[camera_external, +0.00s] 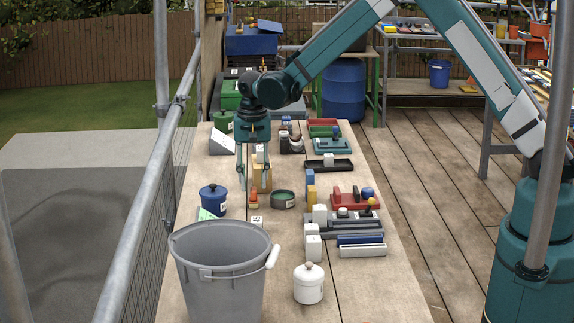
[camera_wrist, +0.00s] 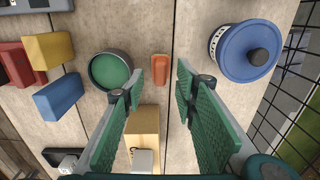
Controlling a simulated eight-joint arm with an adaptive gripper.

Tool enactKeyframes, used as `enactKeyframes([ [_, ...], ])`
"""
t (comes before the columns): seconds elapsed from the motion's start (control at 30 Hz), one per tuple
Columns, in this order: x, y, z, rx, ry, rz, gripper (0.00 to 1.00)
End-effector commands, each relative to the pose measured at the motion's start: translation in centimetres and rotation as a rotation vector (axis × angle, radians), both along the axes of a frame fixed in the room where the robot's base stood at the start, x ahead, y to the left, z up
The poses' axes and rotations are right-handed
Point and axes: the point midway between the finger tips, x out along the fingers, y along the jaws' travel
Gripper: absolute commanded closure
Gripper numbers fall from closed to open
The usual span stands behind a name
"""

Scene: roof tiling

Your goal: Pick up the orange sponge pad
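A round green-lined tin (camera_wrist: 110,70) lies left of the pad and a blue lidded pot (camera_wrist: 245,50) right of it. A tan block (camera_wrist: 145,122) with a white piece on it is close to the left finger. A grey bucket (camera_external: 222,275) stands at the front.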

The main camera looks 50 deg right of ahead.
Motion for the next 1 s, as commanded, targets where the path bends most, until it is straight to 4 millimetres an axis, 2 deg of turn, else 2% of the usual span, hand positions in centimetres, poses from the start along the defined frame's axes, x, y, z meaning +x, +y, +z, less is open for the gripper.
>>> enactKeyframes([
  [0.2, 0.0, 0.2, -2.4, 0.0, 0.0, 0.0, 0.71],
  [0.33, 0.0, 0.2, -3.3, 0.0, 0.0, 0.0, 0.71],
  [0.93, 0.0, 0.2, -3.5, 0.0, 0.0, 0.0, 0.71],
  [1.0, 0.0, 0.2, -3.5, 0.0, 0.0, 0.0, 0.8],
])
